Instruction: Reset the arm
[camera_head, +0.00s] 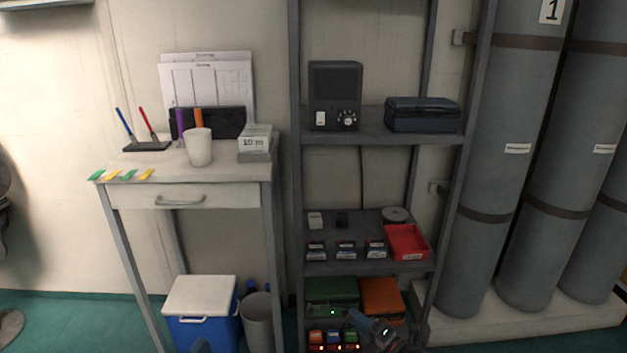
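My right gripper (386,332) shows at the bottom, right of centre, in front of the lowest part of the grey shelf rack (297,200). It is small and dark against the shelf, and I cannot make out whether its fingers are open or shut. I see nothing clearly held in it. A small dark blue shape at the bottom edge, in front of the cooler, may be part of my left arm. Its fingers cannot be made out.
A small desk (220,194) with a white cup (198,147) stands left. A blue cooler (205,327) and a grey bin (257,318) are below it. The rack holds a red tray (407,243) and a black radio (334,95). Tall grey cylinders (505,160) stand right.

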